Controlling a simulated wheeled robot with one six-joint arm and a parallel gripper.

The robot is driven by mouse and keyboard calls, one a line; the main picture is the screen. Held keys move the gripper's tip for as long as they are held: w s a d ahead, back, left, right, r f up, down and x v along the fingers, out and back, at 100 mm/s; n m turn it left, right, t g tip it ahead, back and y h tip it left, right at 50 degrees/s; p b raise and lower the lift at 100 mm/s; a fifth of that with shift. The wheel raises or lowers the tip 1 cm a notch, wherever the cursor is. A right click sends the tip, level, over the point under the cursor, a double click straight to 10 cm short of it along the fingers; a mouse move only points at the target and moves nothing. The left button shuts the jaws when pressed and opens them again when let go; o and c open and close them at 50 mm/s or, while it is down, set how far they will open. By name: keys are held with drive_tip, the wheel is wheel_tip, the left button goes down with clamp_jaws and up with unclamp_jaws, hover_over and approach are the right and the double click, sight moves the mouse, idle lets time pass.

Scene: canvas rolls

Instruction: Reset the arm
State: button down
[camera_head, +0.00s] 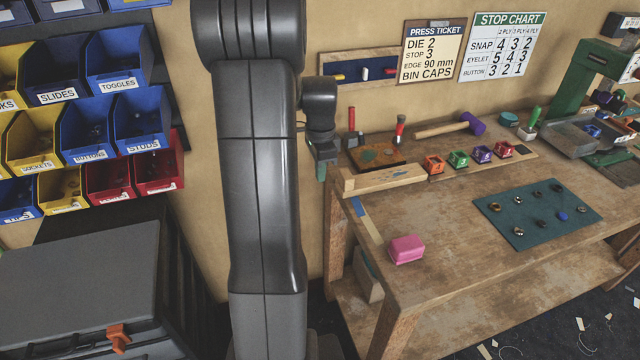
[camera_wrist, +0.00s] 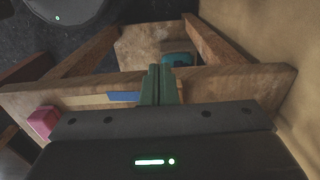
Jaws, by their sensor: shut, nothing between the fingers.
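My arm rises in the middle of the head view, bent at the top, with its wrist hanging to the right. My gripper (camera_head: 321,172) points down beside the left end of the workbench (camera_head: 420,300), above floor level and apart from the bench. In the wrist view the two green fingers of my gripper (camera_wrist: 161,70) are together with nothing between them. The bench's edge (camera_wrist: 225,80) and its legs show beyond the fingers. Nothing is held.
A pink block (camera_head: 406,249) sits at the bench's near left corner. A green mat (camera_head: 490,207) with several small parts lies right of it. Coloured dies (camera_head: 458,159) stand in a row. Labelled bins (camera_head: 88,145) hang at left above a grey case (camera_head: 80,270).

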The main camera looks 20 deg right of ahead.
drive_tip(key=shift+r, duration=2.1)
